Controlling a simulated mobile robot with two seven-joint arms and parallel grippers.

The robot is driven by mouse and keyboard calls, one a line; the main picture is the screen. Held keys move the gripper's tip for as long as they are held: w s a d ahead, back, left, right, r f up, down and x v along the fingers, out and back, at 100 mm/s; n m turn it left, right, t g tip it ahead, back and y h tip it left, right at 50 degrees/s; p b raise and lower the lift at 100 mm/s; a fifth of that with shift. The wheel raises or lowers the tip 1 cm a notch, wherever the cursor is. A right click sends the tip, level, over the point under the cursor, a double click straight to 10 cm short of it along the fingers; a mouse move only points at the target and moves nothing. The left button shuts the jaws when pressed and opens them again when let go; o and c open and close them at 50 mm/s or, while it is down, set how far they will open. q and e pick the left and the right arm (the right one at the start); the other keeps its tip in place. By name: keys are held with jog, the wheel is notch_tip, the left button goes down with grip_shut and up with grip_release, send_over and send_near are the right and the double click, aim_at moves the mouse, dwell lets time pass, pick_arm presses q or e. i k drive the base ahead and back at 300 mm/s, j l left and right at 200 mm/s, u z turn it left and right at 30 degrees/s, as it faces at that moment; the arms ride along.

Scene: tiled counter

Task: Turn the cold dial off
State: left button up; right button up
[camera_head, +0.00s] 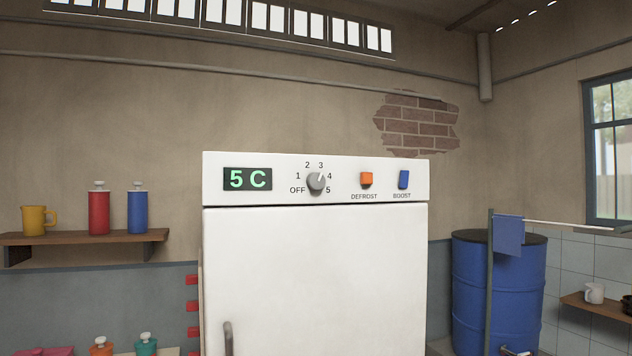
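The cold dial (316,182) is a round grey knob on the white control panel (280,194) at the top of a white fridge (315,280). Its light pointer mark is tilted up and to the right, towards the space between 3 and 4. The labels OFF and 1 to 5 run around it, with OFF at its lower left. A green display (247,179) left of the dial reads 5 C. Neither of my grippers is in view.
An orange DEFROST switch (366,179) and a blue BOOST switch (403,179) sit right of the dial. A shelf (90,237) with a mug and bottles is at left. A blue barrel (470,290) stands at right. The space before the panel looks clear.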

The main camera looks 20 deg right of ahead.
aim_at(315, 180)
jog(key=z, duration=1.35)
jog(key=i+j+z, duration=0.1)
jog(key=i+z, duration=0.2)
jog(key=i+j, duration=0.1)
jog(key=i, duration=0.1)
